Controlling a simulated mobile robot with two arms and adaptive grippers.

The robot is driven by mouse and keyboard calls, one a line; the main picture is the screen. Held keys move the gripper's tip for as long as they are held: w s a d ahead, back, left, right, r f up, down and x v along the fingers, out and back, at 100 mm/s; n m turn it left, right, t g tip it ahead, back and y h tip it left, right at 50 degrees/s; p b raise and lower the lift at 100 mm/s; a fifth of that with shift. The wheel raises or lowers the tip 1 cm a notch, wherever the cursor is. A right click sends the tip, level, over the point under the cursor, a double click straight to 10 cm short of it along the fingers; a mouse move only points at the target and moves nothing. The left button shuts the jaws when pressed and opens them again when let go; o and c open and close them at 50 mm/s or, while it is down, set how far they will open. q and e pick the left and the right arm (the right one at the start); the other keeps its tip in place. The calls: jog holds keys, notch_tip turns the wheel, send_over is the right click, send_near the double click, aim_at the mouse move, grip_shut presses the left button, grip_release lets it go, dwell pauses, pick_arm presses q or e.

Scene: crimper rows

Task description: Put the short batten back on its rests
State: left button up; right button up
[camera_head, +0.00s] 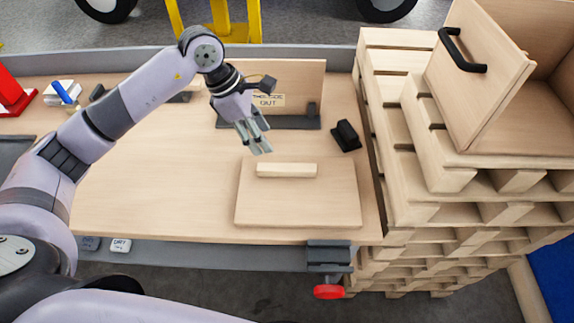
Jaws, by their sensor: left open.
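The short batten (287,170) is a pale wooden bar. It lies on a flat wooden board (300,205) near the right end of the workbench, close to the board's far edge. My left gripper (260,146) is open and points down, a little beyond and to the left of the batten, with nothing between its fingers. A black block (346,135) stands behind the board on the right. I cannot tell for sure which parts are the batten's rests. My right gripper is not in view.
An upright wooden panel with a label (268,100) stands in a black base (290,123) behind my gripper. Stacked pallets (400,190) with an open wooden box (500,70) rise along the right. A vise (328,258) is at the front edge. The bench middle (160,180) is clear.

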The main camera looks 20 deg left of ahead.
pick_arm(q)
jog(key=p, duration=0.2)
send_over(286, 167)
jog(key=a, duration=0.3)
jog(key=f, duration=0.6)
jog(key=shift+s+d+f, duration=0.15)
jog(key=shift+s, duration=0.2)
jog(key=shift+d+f+p, duration=0.3)
jog(key=shift+f+p, duration=0.05)
jog(key=shift+f, duration=0.1)
jog(key=p+x, duration=0.1)
jog(key=x, duration=0.2)
jog(key=shift+w+d+f+p, duration=0.1)
jog(key=shift+d+f+p, duration=0.15)
jog(key=shift+d+p, duration=0.05)
jog(key=shift+f, duration=0.35)
jog(key=shift+c, duration=0.2)
grip_shut()
